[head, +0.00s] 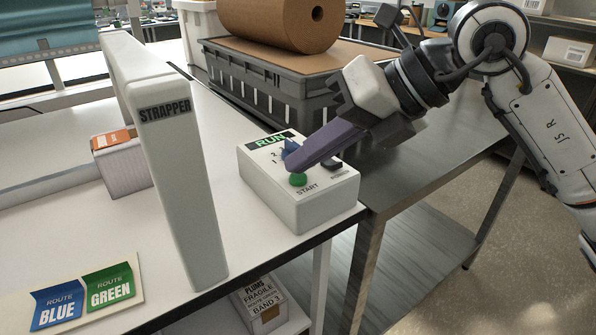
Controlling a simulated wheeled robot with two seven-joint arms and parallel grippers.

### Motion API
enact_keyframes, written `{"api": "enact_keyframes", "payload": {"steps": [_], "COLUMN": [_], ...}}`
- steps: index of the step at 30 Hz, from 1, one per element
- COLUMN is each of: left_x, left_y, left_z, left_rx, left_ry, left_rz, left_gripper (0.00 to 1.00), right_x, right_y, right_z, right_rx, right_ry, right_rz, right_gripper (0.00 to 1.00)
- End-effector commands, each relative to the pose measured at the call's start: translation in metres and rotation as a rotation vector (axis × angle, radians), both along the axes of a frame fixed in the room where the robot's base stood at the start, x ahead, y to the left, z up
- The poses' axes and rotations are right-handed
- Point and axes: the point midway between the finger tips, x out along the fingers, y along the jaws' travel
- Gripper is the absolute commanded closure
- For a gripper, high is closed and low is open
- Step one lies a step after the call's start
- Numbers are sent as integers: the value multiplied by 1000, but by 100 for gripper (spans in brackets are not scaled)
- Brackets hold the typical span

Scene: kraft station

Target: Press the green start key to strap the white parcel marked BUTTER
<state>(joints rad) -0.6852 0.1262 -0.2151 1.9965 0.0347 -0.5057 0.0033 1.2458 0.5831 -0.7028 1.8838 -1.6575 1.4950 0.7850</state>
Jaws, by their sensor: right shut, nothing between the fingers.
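The white control box (310,212) stands at the right end of the white table, with the green start key (298,180) on its top above the word START. My right gripper (292,168) comes in from the upper right with its fingers shut and empty. Its fingertips are at the far side of the green key; I cannot tell whether they touch it. A white parcel (127,172) with an orange top label lies left of the strapper arch (180,180), partly hidden by it; its marking is not readable. My left gripper is not in view.
The control box also has a green RUN panel (270,140), a blue knob (289,149) and a dark switch (331,165). A grey crate (260,90) and a brown roll (282,22) stand behind. Route cards (84,297) lie front left. A PLUMS box (260,302) sits below.

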Motion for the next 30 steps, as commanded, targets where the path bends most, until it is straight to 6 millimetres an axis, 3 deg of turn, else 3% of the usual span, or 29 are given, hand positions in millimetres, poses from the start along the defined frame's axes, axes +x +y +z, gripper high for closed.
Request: {"api": "enact_keyframes", "payload": {"steps": [5,17,30], "left_x": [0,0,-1], "left_y": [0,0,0], "left_z": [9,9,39], "left_rx": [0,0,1], "left_ry": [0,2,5], "left_rz": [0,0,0], "left_gripper": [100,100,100], "right_x": [0,0,0], "right_y": [0,0,0], "right_z": [12,14,56], "right_rx": [0,0,0], "right_ry": [0,-1,-2], "right_rz": [0,-1,-2], "right_gripper": [100,100,100]}}
